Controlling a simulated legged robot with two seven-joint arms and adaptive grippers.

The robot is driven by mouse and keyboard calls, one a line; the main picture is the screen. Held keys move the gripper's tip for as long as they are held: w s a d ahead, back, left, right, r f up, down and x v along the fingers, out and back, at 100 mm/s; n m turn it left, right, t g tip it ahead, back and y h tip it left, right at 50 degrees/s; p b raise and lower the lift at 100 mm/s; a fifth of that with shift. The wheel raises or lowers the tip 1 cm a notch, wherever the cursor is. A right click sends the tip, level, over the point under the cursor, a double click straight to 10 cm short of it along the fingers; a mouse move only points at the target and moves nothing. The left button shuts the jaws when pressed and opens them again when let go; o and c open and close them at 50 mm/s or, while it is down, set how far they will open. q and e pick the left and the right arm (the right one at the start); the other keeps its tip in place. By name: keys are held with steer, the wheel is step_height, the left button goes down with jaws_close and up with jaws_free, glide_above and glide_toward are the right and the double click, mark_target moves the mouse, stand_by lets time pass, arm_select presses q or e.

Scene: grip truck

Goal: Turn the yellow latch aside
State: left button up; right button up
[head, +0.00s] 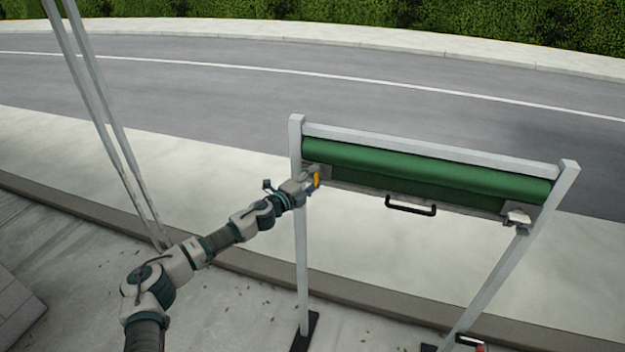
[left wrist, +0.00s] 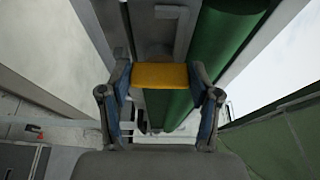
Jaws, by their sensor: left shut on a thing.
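The yellow latch (head: 316,180) is at the left end of a green roll (head: 420,170) mounted on a grey metal frame. My left gripper (head: 312,182) is at the latch, its arm reaching in from the lower left. In the left wrist view the yellow latch (left wrist: 161,76) lies crosswise between the two fingers of my left gripper (left wrist: 160,90), which are shut on it. The green roll (left wrist: 168,100) runs behind the latch there. The gripper hides part of the latch in the head view. My right gripper does not show clearly.
A black handle (head: 410,207) hangs below the roll. A light grey fitting (head: 517,217) sits at the frame's right end. The frame's left post (head: 301,250) stands close to my left arm. Slanted poles (head: 105,120) rise at the left. Pavement and road lie behind.

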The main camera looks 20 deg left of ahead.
arm_select(q)
steer(key=shift+d+f, duration=0.1)
steer(key=shift+f, duration=0.3)
steer(key=o, duration=1)
steer(key=shift+o, duration=0.7)
steer(key=shift+r, duration=0.1)
steer(key=shift+r, duration=0.1)
steer(key=v, duration=1.2)
